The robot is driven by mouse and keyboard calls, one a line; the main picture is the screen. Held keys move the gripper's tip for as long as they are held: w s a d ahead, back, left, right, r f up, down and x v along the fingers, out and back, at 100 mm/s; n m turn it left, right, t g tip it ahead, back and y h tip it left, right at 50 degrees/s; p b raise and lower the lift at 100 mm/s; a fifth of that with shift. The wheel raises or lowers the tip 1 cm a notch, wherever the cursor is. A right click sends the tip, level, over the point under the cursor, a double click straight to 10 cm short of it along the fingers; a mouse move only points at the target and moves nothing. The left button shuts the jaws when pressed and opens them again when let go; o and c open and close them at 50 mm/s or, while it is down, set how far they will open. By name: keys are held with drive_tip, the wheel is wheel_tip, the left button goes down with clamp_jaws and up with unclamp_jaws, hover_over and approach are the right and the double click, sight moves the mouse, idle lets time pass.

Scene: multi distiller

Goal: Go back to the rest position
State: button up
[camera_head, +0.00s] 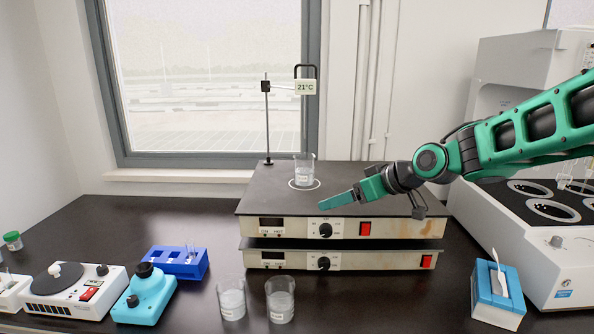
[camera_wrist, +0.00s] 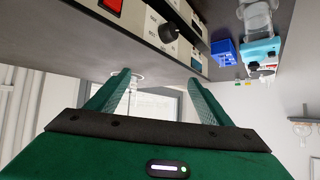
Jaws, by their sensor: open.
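My gripper (camera_head: 338,200) is in front of the upper hot plate (camera_head: 390,187) in the head view, pointing left near its front edge and knob. In the wrist view my gripper (camera_wrist: 160,88) has its two green fingers spread apart with nothing between them. A glass beaker (camera_head: 304,171) stands on the hot plate inside a white ring. A thermometer display (camera_head: 306,87) reading 21°C hangs above it from a stand. My green arm reaches in from the right.
A second hot plate (camera_head: 340,260) lies under the upper one. Two beakers (camera_head: 231,298) (camera_head: 280,300) stand on the dark bench in front. A blue rack (camera_head: 177,262), a turquoise device (camera_head: 143,295) and a white device (camera_head: 75,290) are left. A blue tissue box (camera_head: 498,296) and large white bath (camera_head: 540,240) are right.

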drive_tip(key=s+d+f+m+g+h, duration=0.2)
drive_tip(key=s+d+m, duration=0.3)
drive_tip(key=s+d, duration=0.4)
drive_tip(key=s+d+f+m+g+h, duration=0.3)
drive_tip(key=s+d, duration=0.7)
drive_tip(key=s, duration=0.7)
drive_tip(key=s+d+f+m+g+h, duration=0.2)
drive_tip(key=s+d+f+m, duration=0.3)
drive_tip(key=s+d, duration=0.5)
drive_tip(key=s+m+g, duration=0.1)
drive_tip(key=s, duration=0.2)
drive_tip(key=shift+s+m+h, duration=0.15)
drive_tip(key=shift+m+h, duration=0.15)
drive_tip(key=shift+w+f, duration=0.3)
drive_tip(key=shift+w, duration=0.35)
